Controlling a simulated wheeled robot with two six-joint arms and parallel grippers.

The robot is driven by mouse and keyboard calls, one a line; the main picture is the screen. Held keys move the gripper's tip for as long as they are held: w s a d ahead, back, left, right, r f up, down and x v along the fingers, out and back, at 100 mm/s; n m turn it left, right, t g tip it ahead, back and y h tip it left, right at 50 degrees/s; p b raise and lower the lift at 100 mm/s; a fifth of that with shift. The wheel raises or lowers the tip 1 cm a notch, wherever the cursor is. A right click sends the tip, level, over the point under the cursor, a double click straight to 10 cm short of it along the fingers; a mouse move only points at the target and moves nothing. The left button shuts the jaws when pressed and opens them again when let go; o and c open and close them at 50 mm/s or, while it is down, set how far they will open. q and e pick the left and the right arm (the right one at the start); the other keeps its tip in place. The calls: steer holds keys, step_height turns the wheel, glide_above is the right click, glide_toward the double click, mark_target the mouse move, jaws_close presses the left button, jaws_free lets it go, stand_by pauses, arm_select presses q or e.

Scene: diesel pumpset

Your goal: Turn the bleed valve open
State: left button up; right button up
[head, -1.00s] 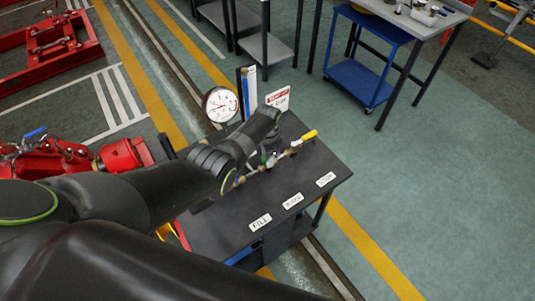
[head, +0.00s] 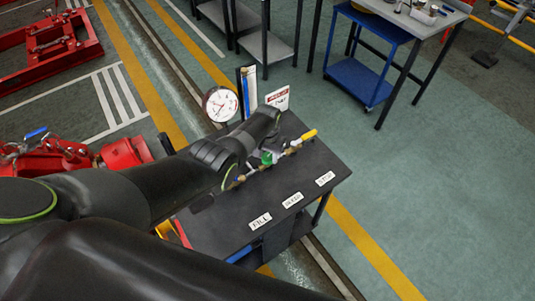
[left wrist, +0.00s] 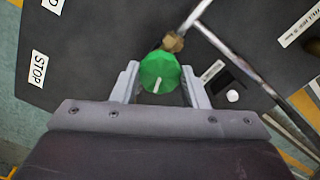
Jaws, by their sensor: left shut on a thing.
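The bleed valve's green knob (left wrist: 158,69), with a white mark on its face, sits on a brass fitting of the pipe (left wrist: 225,45) in the left wrist view. My left gripper (left wrist: 159,77) is shut on this knob, one finger on each side. In the head view the green knob (head: 266,158) shows just beyond the end of my left arm, above the black bench (head: 230,232). The label in front of it (head: 292,200) is too blurred to read surely. My right gripper is not in view.
A round gauge (head: 221,104) and a blue upright tube (head: 249,88) stand behind the wrist. A yellow handle (head: 308,135) is on the pipe to the right. FILL (head: 260,221) and STOP (head: 325,179) labels lie on the bench.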

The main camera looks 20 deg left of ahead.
mark_target(268, 157)
arm_select(q)
steer(key=shift+w+r+n, duration=0.1)
steer(key=shift+n, duration=0.3)
steer(key=o, duration=1)
step_height(268, 157, up, 6)
steer(key=p, duration=0.2)
steer(key=shift+p, duration=0.35)
step_height(268, 157, up, 11)
steer(key=shift+r+b, duration=0.15)
steer(key=shift+b, duration=0.35)
